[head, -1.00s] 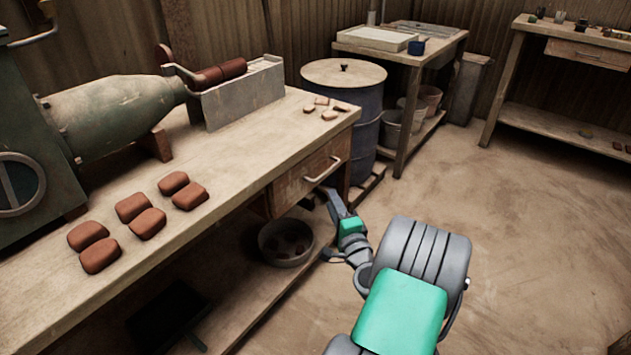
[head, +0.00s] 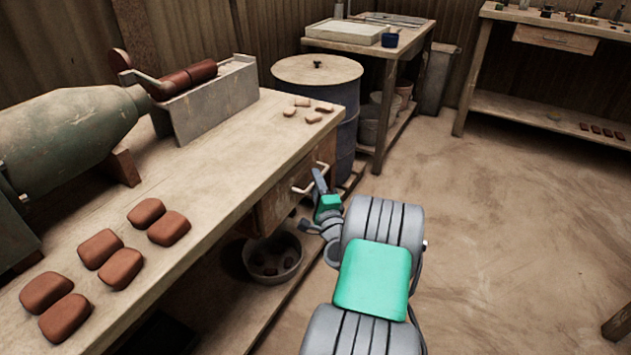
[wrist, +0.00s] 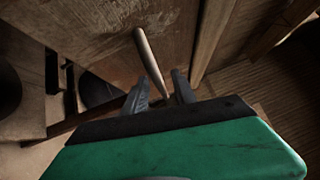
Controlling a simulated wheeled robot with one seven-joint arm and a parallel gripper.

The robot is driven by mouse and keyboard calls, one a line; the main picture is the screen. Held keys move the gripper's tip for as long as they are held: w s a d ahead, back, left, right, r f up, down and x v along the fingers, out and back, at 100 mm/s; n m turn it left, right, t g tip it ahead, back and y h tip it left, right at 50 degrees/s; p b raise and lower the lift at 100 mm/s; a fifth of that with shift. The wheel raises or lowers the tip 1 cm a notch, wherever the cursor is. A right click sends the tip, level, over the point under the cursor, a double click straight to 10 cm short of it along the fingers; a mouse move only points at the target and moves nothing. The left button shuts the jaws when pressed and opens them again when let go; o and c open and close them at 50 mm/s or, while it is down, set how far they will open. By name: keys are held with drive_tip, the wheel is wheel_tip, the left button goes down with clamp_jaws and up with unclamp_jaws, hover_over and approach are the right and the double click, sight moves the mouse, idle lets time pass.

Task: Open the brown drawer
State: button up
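The brown drawer (head: 275,208) is set in the front of the near workbench and looks closed. Its pale bar handle (head: 306,187) also shows in the wrist view (wrist: 149,58), slanting down toward my fingers. My gripper (head: 318,179) is at the handle in the head view. In the wrist view, my gripper's (wrist: 162,85) two fingers are apart, with the handle's lower part between them. A gap seems to remain beside the bar. The drawer front (wrist: 110,35) fills the upper left of the wrist view.
The workbench (head: 215,175) bears several red-brown clay blocks (head: 122,268) and a press (head: 65,135). A bowl (head: 272,258) sits on the shelf below the drawer. A blue barrel (head: 345,130) stands past the bench end. The floor (head: 490,230) to the right is clear.

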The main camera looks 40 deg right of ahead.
drive_tip(key=shift+w+d, duration=0.1)
drive_tip(key=shift+w, duration=0.1)
drive_tip(key=shift+c, duration=0.5)
clamp_jaws()
idle(0.8)
